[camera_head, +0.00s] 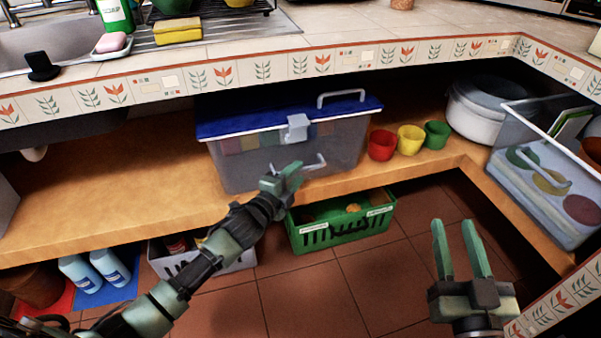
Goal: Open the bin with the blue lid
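The translucent bin (232,172) stands on the wooden shelf under the tiled counter. Its blue lid (245,112) is on top and looks closed. A pale latch (297,128) sits at the middle of the lid's front edge, and a white handle shows on the front wall. My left gripper (290,172) is in front of the bin's front wall, below the latch. Its fingers are close together, and I cannot tell whether they are fully shut or touch the bin. My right gripper (458,240) is open and empty, away from the bin at the lower right.
Red (382,145), yellow (410,139) and green cups (436,135) stand right of the bin, with a white pot (480,105) beyond. A clear crate (540,185) stands at the right. A green basket (342,232) is on the floor below. The counter edge (300,65) overhangs the shelf.

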